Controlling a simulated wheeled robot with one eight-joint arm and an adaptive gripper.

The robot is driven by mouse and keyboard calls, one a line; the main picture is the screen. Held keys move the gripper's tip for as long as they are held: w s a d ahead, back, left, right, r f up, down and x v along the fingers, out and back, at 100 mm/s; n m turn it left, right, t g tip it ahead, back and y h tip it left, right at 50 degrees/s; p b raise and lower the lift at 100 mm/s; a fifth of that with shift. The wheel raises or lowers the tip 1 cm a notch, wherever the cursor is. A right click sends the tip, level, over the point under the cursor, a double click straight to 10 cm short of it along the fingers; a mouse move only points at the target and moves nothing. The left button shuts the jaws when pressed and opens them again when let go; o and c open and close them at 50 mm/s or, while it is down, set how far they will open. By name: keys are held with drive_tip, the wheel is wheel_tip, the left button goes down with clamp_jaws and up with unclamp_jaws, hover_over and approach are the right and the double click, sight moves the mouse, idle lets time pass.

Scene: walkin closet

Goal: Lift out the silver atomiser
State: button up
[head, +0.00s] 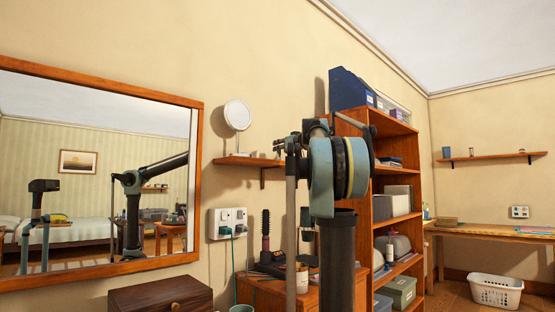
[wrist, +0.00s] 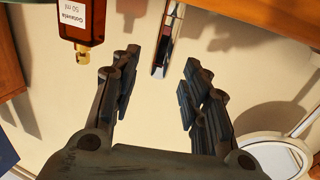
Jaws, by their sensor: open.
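A slim, shiny silver object with a dark and reddish middle, which looks like the silver atomiser (wrist: 167,45), shows at the top centre of the wrist view. Its upper end is cut off by the frame. My gripper (wrist: 160,72) is open and empty, its fingers spread to either side of the line to this object. The object's near end lies about level with the fingertips in the picture; no contact shows. In the head view my gripper (head: 281,146) is by the small wall shelf (head: 240,161), and I cannot make out the atomiser there.
An amber bottle (wrist: 82,22) with a white label is close to the left finger in the wrist view. A round white mirror (wrist: 275,155) is at the lower right; it stands on the shelf in the head view (head: 238,115). A tall wooden bookcase (head: 358,200) stands right.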

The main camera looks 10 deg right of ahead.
drive_tip(key=x, duration=0.3)
drive_tip(key=shift+w+r, duration=0.2)
drive_tip(key=shift+w, duration=0.05)
clamp_jaws()
drive_tip(key=shift+r, duration=0.1)
